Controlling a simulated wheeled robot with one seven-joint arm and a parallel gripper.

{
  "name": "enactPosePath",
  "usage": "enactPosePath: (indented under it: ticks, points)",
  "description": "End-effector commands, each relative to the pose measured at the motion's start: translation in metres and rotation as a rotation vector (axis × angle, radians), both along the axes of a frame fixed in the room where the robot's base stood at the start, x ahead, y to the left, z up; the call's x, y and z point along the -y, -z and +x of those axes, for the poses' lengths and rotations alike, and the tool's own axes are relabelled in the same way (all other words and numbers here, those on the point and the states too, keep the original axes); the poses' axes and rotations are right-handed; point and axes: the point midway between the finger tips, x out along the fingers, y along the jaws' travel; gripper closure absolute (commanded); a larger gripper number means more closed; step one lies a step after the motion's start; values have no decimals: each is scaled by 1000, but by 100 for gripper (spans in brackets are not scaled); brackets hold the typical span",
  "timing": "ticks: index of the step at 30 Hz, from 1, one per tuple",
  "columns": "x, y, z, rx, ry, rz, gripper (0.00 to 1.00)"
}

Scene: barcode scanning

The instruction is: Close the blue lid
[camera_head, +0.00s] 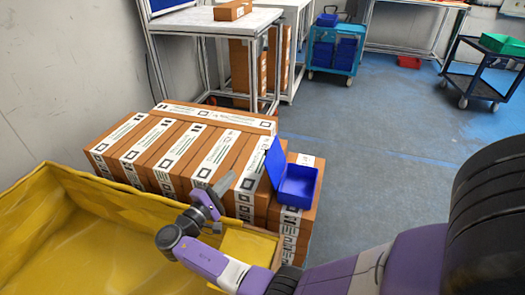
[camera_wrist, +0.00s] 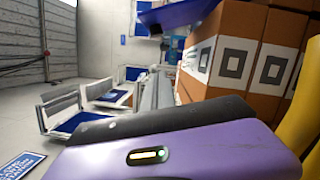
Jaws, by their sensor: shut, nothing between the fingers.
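A small blue box (camera_head: 299,186) sits on the right end of the stacked brown cartons in the head view. Its blue lid (camera_head: 273,163) stands open, raised on the left side of the box. My gripper (camera_head: 225,186) is left of the lid, just above the cartons, apart from the lid and empty. Its fingers are shut. In the wrist view, a blue part of the box or lid (camera_wrist: 178,14) shows at the top edge; I cannot tell which part. My gripper (camera_wrist: 157,88) shows there in the middle, below the blue part.
Brown cartons (camera_head: 181,152) with white labels lie under and beside my gripper. A yellow bin (camera_head: 110,195) stands at the left front. A white table (camera_head: 205,22), a blue cart (camera_head: 333,48) and a dark cart (camera_head: 484,52) stand behind. The floor right of the cartons is clear.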

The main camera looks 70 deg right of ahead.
Motion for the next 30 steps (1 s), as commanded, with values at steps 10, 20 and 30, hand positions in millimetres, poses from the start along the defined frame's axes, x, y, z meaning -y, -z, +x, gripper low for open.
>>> enactPosePath:
  ticks: [10,20,30]
  points:
    - [38,-3,-7,1,4,-1,100]
    - [102,-8,-17,0,4,0,100]
    - [101,-21,-50,0,-1,0,100]
